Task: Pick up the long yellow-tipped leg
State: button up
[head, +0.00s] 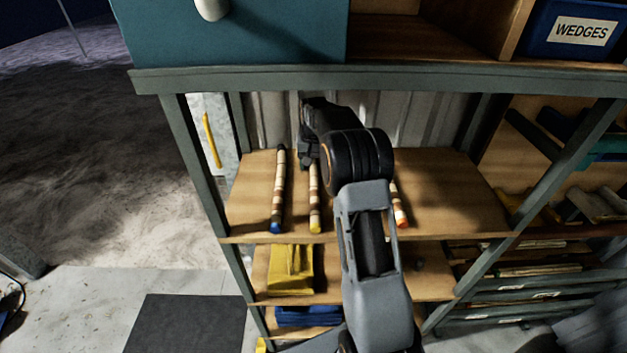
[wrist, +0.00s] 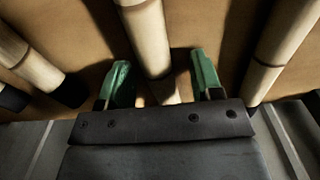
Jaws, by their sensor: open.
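The long yellow-tipped leg (head: 315,205) is a pale banded cane lying on the wooden shelf, its yellow end toward the front edge. My gripper (head: 307,160) is over its far part, which the gripper and arm partly hide. In the wrist view, a pale cane leg (wrist: 150,38) runs between the two green fingers of my open gripper (wrist: 161,66). The fingers stand apart on either side of it, with a gap visible at each side. The yellow tip is not visible in the wrist view.
A blue-tipped leg (head: 278,190) lies to the left and a red-orange-tipped leg (head: 399,209) to the right, partly behind my arm. A teal cabinet (head: 235,35) and frame beam (head: 420,78) hang above the shelf (head: 450,195). Its right part is clear.

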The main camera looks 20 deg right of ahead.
jog(key=c, duration=1.1)
jog(key=shift+o, duration=0.2)
jog(key=shift+r, duration=0.15)
